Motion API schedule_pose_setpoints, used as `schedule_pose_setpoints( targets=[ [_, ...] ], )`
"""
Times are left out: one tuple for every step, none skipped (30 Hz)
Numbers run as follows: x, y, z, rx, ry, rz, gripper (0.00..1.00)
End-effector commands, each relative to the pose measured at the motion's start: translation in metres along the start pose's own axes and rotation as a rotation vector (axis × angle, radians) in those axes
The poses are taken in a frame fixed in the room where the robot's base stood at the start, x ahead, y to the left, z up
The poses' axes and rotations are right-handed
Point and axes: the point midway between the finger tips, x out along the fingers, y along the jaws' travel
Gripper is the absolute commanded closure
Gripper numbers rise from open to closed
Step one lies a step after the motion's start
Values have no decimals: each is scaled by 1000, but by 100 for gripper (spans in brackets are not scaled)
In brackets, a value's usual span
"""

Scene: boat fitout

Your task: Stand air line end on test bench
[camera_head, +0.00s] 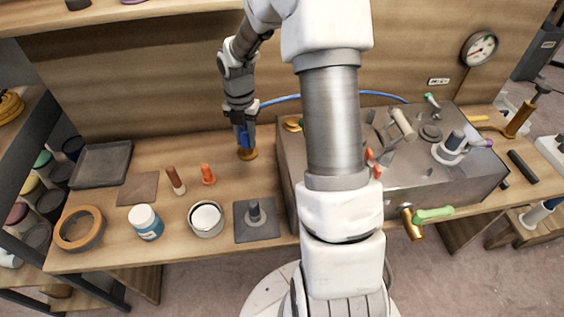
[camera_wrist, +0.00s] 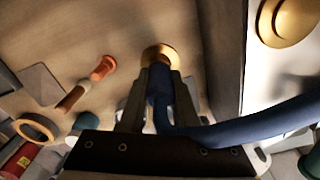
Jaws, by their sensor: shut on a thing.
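My gripper (camera_head: 243,133) points down, shut on the blue air line end (camera_head: 244,140) above the wooden top. In the wrist view the air line end (camera_wrist: 159,85) sits upright between the two fingers. A round brass piece (camera_head: 247,154) shows directly below it, close to or on the wood; it also shows in the wrist view (camera_wrist: 160,52). I cannot tell whether the brass is part of the line end. The blue hose (camera_head: 281,99) runs right behind my arm. The metal test bench (camera_head: 460,185) stands to the right, partly hidden by my arm.
Another brass disc (camera_head: 292,124) is on the metal bench's left corner. An orange piece (camera_head: 208,174), a brown-handled piece (camera_head: 175,181), a pot (camera_head: 206,219) and a dark plate (camera_head: 270,229) stand nearby in front. A wooden panel rises behind.

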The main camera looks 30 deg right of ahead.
Motion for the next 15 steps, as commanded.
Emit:
schedule_pose_setpoints(
  targets=[
    [9,0,-1,0,3,-2,100],
    [15,0,-1,0,4,-3,100],
    [24,0,-2,0,5,-3,100],
    [30,0,-2,-1,5,-3,100],
    [35,0,-2,0,5,-3,100],
    [43,0,-2,0,5,-3,100],
    [47,0,-2,1,5,-3,100],
    [51,0,-2,1,4,-3,100],
    [55,0,-1,1,3,-2,100],
    [57,0,-1,1,3,-1,100],
    [59,0,-1,1,3,-2,100],
    [61,0,-1,2,3,-2,100],
    [63,0,-1,2,3,-2,100],
    [66,0,-1,2,3,-2,100],
    [70,0,-1,1,3,-2,100]
  ],
)
